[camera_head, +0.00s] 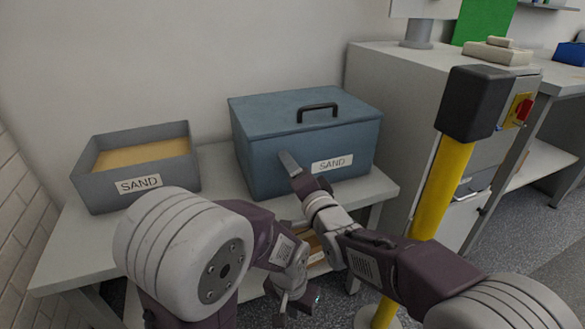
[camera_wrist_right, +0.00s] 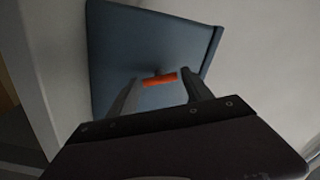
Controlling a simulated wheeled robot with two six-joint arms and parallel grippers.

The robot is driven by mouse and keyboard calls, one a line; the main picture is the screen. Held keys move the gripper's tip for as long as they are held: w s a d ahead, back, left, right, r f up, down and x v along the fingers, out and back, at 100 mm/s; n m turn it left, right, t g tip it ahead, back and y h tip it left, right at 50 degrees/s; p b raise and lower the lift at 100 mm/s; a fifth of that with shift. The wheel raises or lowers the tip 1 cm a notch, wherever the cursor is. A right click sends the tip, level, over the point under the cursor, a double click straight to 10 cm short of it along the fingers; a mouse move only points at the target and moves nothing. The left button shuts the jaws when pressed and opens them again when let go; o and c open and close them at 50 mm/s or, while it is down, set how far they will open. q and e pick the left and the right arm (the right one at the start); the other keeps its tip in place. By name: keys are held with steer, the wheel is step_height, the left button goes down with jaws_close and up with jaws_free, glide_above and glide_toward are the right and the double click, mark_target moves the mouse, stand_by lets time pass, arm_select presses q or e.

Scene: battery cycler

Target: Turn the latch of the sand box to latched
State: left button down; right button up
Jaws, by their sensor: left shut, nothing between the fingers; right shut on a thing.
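The blue sand box (camera_head: 262,166), labelled SAND, stands on the grey table with its lid (camera_head: 285,112) down. My right gripper (camera_head: 288,160) is at the box's front face, left of the label, and hides the latch in the head view. In the right wrist view the orange latch (camera_wrist_right: 160,80) lies between the fingertips of my right gripper (camera_wrist_right: 162,90), which is shut on it. There the latch is nearly level across the picture, with the blue box face (camera_wrist_right: 120,50) behind it. My left gripper (camera_head: 298,300) is shut and empty, low in front of the table.
An open grey tray (camera_head: 100,186) of sand, also labelled SAND, stands left on the table (camera_head: 70,245). A yellow post (camera_head: 440,185) with a black top stands at the right, before a grey cabinet (camera_head: 385,110). The wall is close behind the box.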

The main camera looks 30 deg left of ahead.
arm_select(q)
steer(key=shift+r, duration=0.35)
arm_select(e)
steer(key=m, duration=0.4)
steer(key=shift+m, duration=0.4)
arm_select(q)
steer(key=shift+p, duration=0.3)
arm_select(e)
steer(key=shift+m, duration=0.3)
steer(key=o, duration=1.4)
